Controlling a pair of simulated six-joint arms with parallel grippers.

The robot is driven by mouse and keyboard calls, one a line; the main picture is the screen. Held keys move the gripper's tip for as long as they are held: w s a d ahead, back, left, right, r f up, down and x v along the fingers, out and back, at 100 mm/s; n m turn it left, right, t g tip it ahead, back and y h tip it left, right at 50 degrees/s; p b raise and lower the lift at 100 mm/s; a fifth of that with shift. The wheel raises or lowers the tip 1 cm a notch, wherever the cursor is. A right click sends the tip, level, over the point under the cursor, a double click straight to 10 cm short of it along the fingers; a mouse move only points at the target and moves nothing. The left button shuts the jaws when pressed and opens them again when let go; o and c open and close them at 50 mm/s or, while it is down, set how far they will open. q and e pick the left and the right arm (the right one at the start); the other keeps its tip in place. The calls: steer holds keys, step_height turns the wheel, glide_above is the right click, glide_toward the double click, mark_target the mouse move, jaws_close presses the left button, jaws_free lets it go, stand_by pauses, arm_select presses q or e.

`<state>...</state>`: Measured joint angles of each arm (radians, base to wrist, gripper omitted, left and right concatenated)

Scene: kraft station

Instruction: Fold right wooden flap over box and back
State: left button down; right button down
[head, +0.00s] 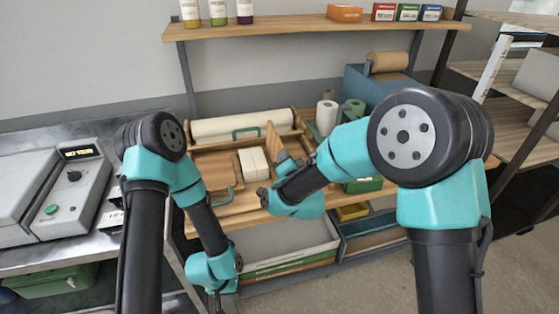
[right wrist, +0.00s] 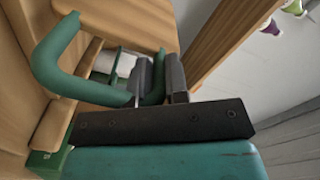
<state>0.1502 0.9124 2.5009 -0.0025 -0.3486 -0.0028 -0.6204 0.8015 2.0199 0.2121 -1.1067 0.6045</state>
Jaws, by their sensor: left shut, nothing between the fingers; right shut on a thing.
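The right wooden flap (head: 274,143) stands raised, roughly upright, at the right side of the box in the head view. A pale cream block (head: 253,162) sits in the box, left of the flap. In the right wrist view the flap (right wrist: 130,22) carries a green bar handle (right wrist: 52,72). My right gripper (right wrist: 160,82) is shut on that handle; in the head view this gripper (head: 285,158) is beside the flap, its fingertips partly hidden. My left gripper (head: 219,302) hangs low at the bottom edge, shut and empty, away from the box and only partly visible.
A left flap's green handle (head: 222,196) lies at the box's left. A white roll (head: 240,124) lies behind. Paper towel rolls (head: 327,115) stand right of the box. A metal counter with a grey machine (head: 72,190) is at left. A shelf (head: 315,25) with bottles hangs above.

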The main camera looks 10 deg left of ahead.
steer(key=shift+d, duration=0.2)
stand_by(0.3)
steer(key=c, duration=1.1)
jaws_free()
steer(key=v, duration=1.7)
steer(key=shift+s+d, duration=0.1)
steer(key=shift+s, duration=0.05)
